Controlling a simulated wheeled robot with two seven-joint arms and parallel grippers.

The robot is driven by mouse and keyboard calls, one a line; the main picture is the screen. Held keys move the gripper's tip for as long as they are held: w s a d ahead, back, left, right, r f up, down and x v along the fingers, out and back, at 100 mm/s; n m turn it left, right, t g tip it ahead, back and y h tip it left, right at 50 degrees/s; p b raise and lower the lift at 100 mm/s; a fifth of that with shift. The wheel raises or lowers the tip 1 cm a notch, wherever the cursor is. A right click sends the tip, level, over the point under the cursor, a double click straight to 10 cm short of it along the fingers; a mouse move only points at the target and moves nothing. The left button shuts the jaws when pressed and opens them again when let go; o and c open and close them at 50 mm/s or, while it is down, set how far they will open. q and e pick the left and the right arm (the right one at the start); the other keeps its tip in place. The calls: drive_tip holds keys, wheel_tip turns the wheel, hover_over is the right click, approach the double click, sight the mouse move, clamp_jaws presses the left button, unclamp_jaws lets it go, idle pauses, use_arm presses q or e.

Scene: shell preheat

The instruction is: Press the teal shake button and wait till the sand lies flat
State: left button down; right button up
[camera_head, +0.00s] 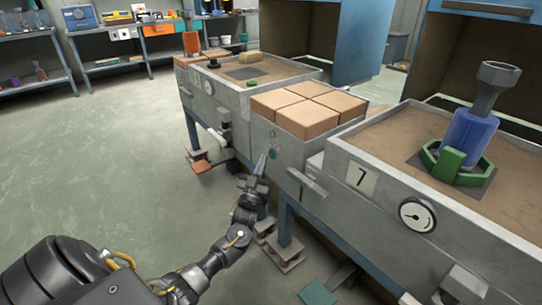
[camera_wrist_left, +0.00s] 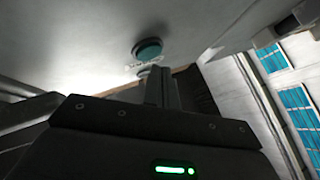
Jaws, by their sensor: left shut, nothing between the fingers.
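The teal shake button (camera_head: 272,154) is on the grey front panel below the tan blocks. It also shows in the left wrist view (camera_wrist_left: 148,50), just beyond my fingers. My left gripper (camera_head: 261,164) is shut and empty, its tips close to the button; I cannot tell if they touch it. Brown sand (camera_head: 400,132) fills the near box marked 7, around a green collar (camera_head: 455,163) holding a blue cylinder with a grey funnel-shaped top (camera_head: 475,130). Its surface looks mostly level. More sand (camera_head: 285,68) lies in the farther box. My right gripper is not in view.
Tan blocks (camera_head: 308,108) sit between the two sand boxes. A round gauge (camera_head: 417,214) is on the near box's front. Pedals (camera_head: 205,166) stand low along the bench. The green floor (camera_head: 110,150) to the left is clear.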

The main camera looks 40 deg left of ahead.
use_arm(q)
drive_tip(key=shift+w, duration=0.1)
drive_tip(key=shift+w+d, duration=0.1)
drive_tip(key=shift+w, duration=0.2)
drive_tip(key=shift+w+d+b, duration=0.1)
drive_tip(key=shift+w+b, duration=0.25)
drive_tip(key=shift+w, duration=0.05)
idle(0.6)
drive_tip(key=shift+s, duration=0.1)
drive_tip(key=shift+s+a+p, duration=0.2)
drive_tip(key=shift+s+p, duration=0.3)
drive_tip(key=shift+s, duration=0.2)
